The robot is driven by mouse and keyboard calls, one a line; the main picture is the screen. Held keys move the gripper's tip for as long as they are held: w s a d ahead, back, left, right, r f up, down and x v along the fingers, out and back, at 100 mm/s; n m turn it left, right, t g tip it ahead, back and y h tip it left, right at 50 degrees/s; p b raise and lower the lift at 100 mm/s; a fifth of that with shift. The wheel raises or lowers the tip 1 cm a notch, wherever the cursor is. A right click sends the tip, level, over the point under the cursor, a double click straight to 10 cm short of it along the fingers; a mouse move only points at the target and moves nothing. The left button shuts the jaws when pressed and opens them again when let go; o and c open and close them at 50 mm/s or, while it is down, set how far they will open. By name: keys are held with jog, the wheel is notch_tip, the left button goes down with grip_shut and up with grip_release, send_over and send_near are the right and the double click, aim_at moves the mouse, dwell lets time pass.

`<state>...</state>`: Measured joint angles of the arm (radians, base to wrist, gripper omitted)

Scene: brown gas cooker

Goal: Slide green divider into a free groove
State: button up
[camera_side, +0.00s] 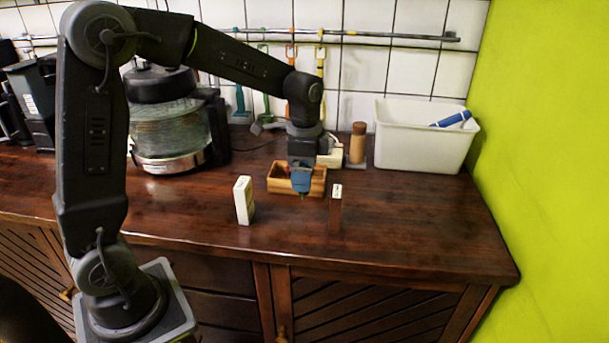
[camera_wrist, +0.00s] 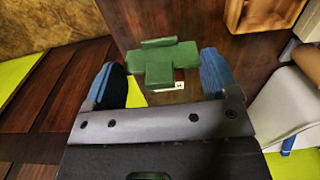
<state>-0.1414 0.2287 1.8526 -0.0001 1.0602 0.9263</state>
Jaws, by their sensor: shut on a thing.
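The green divider (camera_wrist: 163,62) is cross-shaped in the wrist view, between the two blue fingertips of my gripper (camera_wrist: 165,80). My gripper is shut on it. In the side view, my gripper (camera_side: 301,182) points down in front of the wooden box (camera_side: 316,187), and only a tiny bit of green shows at its tip. The wooden box stands on the counter and shows partly at the top right of the wrist view (camera_wrist: 236,14). The grooves cannot be made out in either view.
On the counter (camera_side: 420,220), a white upright block (camera_side: 243,201) stands left of my gripper, and a narrow brown block with a pale top (camera_side: 336,208) stands to its right. A white bin (camera_side: 420,140) is at the back right. The right front counter is clear.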

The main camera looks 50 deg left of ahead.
jog(key=o, duration=0.4)
jog(key=c, duration=0.4)
jog(key=w+a, duration=0.9)
jog(key=a, duration=0.2)
jog(key=shift+w+a+r, duration=0.25)
jog(key=shift+a+r, duration=0.1)
jog(key=shift+a, duration=0.05)
